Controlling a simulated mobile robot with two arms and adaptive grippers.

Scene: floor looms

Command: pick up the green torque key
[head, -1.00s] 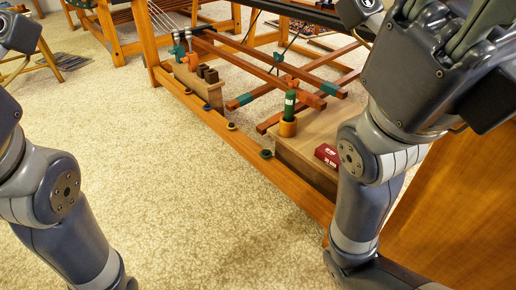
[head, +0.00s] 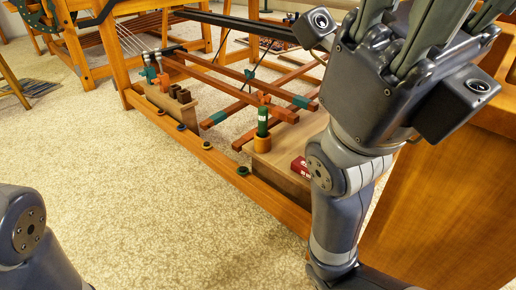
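A teal-green T-handled piece (head: 150,73) stands upright at the far end of the low wooden block, beside a similar orange piece (head: 162,80); it looks like the green key. A green upright cylinder with a pale label (head: 262,121) stands in an orange cup (head: 262,138) on the nearer block. I cannot tell for certain which green piece is the torque key. My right gripper (head: 425,30) is raised at the upper right, away from both, fingers upward and tips cut off by the frame. My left gripper is out of view.
Dark pegs (head: 179,94) stand on the far block (head: 165,101). A red box (head: 302,166) lies on the near block (head: 285,150). Wooden loom bars (head: 225,75) cross above and behind. A long low rail (head: 215,160) runs in front. The carpet (head: 140,200) is clear.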

